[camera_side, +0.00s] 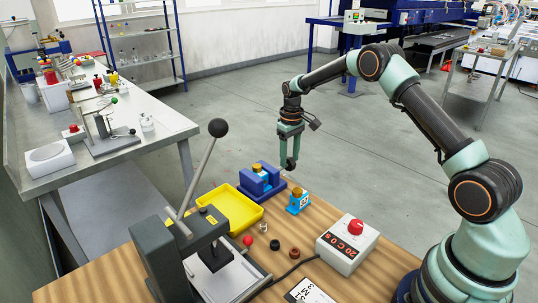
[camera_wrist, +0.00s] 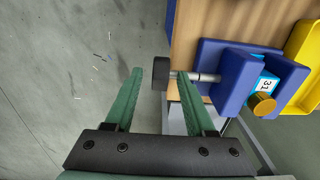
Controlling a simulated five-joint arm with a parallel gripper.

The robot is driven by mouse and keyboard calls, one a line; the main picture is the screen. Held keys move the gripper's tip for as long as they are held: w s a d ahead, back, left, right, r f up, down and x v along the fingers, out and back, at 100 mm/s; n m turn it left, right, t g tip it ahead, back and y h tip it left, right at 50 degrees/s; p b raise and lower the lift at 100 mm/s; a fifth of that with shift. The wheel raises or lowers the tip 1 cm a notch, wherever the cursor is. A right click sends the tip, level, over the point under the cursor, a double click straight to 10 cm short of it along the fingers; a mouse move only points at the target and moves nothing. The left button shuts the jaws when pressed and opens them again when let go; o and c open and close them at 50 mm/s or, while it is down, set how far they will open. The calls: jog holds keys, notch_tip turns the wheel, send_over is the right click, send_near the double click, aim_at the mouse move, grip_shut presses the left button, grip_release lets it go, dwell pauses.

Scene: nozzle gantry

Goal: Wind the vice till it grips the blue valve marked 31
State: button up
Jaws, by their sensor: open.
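The blue vice (camera_side: 272,187) sits at the bench's far edge, beside the yellow tray. The light-blue valve marked 31 (camera_wrist: 267,82), with a brass cap, sits between the vice jaws (camera_wrist: 228,82); I cannot tell if both jaws touch it. A silver screw (camera_wrist: 206,77) runs from the vice to a dark round knob (camera_wrist: 161,74). My gripper (camera_wrist: 158,72) is open, and in the wrist view the knob appears between its fingertips. My gripper also shows in the side view (camera_side: 290,162), pointing down beside the vice. Its exact depth against the knob is unclear.
Another blue valve (camera_side: 298,202) stands right of the vice. The yellow tray (camera_side: 232,208) is left, with a lever press (camera_side: 175,255) nearer.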

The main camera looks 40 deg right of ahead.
aim_at(290, 158)
notch_tip(290, 158, up, 11)
jog(key=w, duration=0.1)
jog(key=shift+d+f+g, duration=0.15)
jog(key=shift+g, duration=0.25)
jog(key=shift+w+g, duration=0.1)
jog(key=shift+g, duration=0.2)
jog(key=shift+r, duration=0.2)
dwell(0.3)
jog(key=shift+t, duration=0.7)
jog(key=f, duration=0.4)
jog(key=s+f, duration=0.1)
jog(key=f, duration=0.7)
jog(key=shift+s+f, duration=0.2)
jog(key=shift+f, duration=0.1)
